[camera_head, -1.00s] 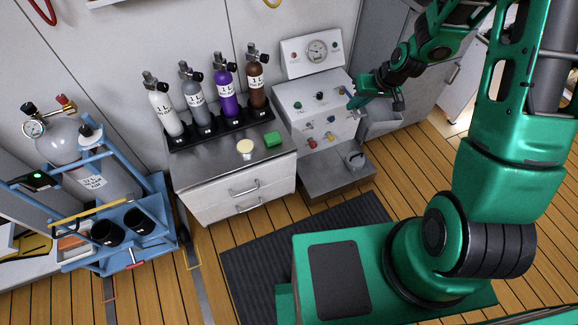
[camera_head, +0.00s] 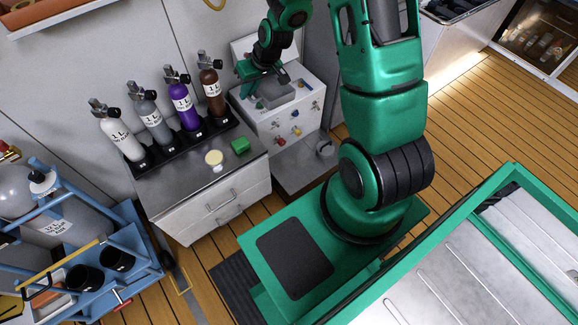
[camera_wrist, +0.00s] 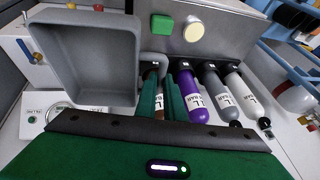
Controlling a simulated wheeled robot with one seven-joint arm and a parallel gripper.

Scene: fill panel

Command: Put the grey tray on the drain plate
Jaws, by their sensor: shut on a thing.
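The grey tray (camera_head: 277,96) is an open, deep rectangular box. A low metal plate (camera_head: 295,172) at the foot of the panel looks like the drain plate.
The white fill panel (camera_head: 272,130) has coloured knobs on its front. Left of it, a metal-topped cabinet (camera_head: 180,185) carries several labelled bottles (camera_head: 183,107), a green block (camera_head: 240,146) and a cream disc (camera_head: 214,157). A blue cylinder cart (camera_head: 110,275) stands at the lower left.

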